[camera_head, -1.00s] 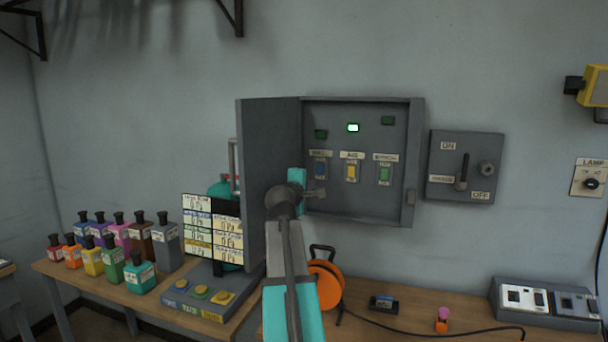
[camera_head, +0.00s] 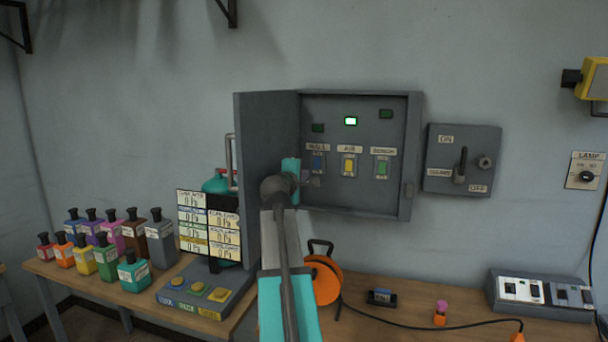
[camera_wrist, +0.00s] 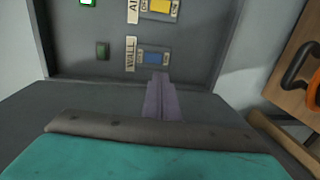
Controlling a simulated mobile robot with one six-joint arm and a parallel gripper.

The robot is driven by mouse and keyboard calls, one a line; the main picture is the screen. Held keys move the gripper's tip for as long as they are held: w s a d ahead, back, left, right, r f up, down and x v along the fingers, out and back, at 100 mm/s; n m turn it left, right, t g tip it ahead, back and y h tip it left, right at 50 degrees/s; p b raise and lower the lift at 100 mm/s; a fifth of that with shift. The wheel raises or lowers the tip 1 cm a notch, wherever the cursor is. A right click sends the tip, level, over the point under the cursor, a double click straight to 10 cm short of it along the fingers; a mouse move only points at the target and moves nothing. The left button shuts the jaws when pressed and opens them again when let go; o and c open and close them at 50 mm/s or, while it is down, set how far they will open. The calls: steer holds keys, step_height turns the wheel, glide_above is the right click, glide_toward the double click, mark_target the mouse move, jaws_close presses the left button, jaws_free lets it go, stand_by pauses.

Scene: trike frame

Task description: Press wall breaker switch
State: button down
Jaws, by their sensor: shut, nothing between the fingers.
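The open grey breaker box (camera_head: 414,150) on the wall holds three switches in a row. The blue switch under the WALL label (camera_head: 318,162) is at the left; it also shows in the wrist view (camera_wrist: 153,57). The small lamp above it (camera_head: 318,128) is dark. My gripper (camera_head: 313,182) is shut and empty, just below the blue switch. In the wrist view the closed fingertips (camera_wrist: 160,78) point at the lower edge of that switch. I cannot tell whether they touch it. My arm hides part of the box's lower left.
The yellow AIR switch (camera_head: 349,166) has its lamp (camera_head: 351,121) lit bright green. The third switch is green (camera_head: 382,168). The box door (camera_head: 265,170) stands open left of my wrist. A lever switch (camera_head: 461,165) is to the right. A bench (camera_head: 400,325) with an orange reel lies below.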

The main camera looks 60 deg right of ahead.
steer(key=p, duration=0.3)
glide_toward(316, 168)
steer(key=x, duration=0.5)
steer(key=shift+d+r, duration=0.1)
steer(key=shift+r, duration=0.1)
steer(key=shift+w+d+f+p, duration=0.15)
steer(key=shift+d+p, duration=0.15)
steer(key=shift+d, duration=0.25)
steer(key=shift+d+f, duration=0.1)
steer(key=shift+s+d+f+b, duration=0.1)
steer(key=shift+s+d+b, duration=0.2)
steer(key=shift+b, duration=0.35)
steer(key=shift+w+a, duration=0.3)
steer(key=shift+a, duration=0.1)
steer(key=f+b+v, duration=0.3)
steer(key=v, duration=1)
steer(key=shift+s+a, duration=0.25)
steer(key=shift+a, duration=0.05)
